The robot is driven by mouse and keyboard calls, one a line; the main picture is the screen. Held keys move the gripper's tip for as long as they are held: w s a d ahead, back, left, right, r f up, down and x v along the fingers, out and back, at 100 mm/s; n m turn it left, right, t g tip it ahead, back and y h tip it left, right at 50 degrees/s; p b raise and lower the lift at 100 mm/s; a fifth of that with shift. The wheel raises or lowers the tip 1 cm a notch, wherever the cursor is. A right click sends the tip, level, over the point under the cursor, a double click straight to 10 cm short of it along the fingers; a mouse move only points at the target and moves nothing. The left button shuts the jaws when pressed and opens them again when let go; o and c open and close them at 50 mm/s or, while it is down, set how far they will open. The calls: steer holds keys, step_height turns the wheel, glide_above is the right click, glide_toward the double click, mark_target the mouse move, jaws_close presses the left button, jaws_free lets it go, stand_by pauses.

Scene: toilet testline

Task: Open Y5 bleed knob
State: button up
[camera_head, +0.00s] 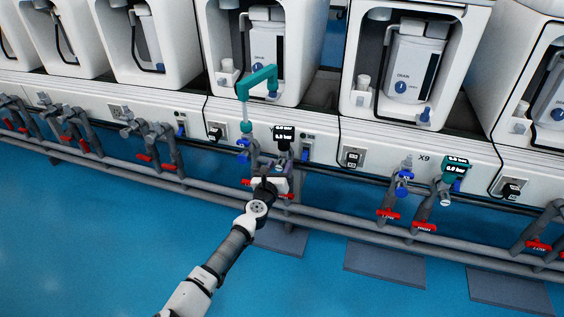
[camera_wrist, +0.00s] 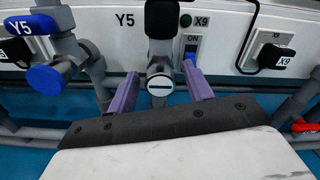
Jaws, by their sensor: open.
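In the wrist view the label Y5 (camera_wrist: 125,19) is on the white panel. Below it a grey round knob (camera_wrist: 160,86) with a pale slotted face sits on a grey pipe fitting. No label marks it as the bleed knob. My gripper (camera_wrist: 160,88) is open, its two purple fingers on either side of this knob, with gaps visible. Whether they reach around it in depth is unclear. A blue knob (camera_wrist: 46,79) sits left of the fingers, under a blue Y5 tag (camera_wrist: 20,28). In the head view my gripper (camera_head: 270,180) covers much of this valve group.
A teal bent pipe (camera_head: 258,80) rises above the valve group, beside a black display (camera_head: 284,134). Grey pipes with red handles (camera_head: 388,213) run along the panel. A blue switch (camera_wrist: 190,50) and black plug (camera_wrist: 272,57) are to the right. The blue floor in front is open.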

steer(key=shift+w, duration=0.1)
steer(key=c, duration=1)
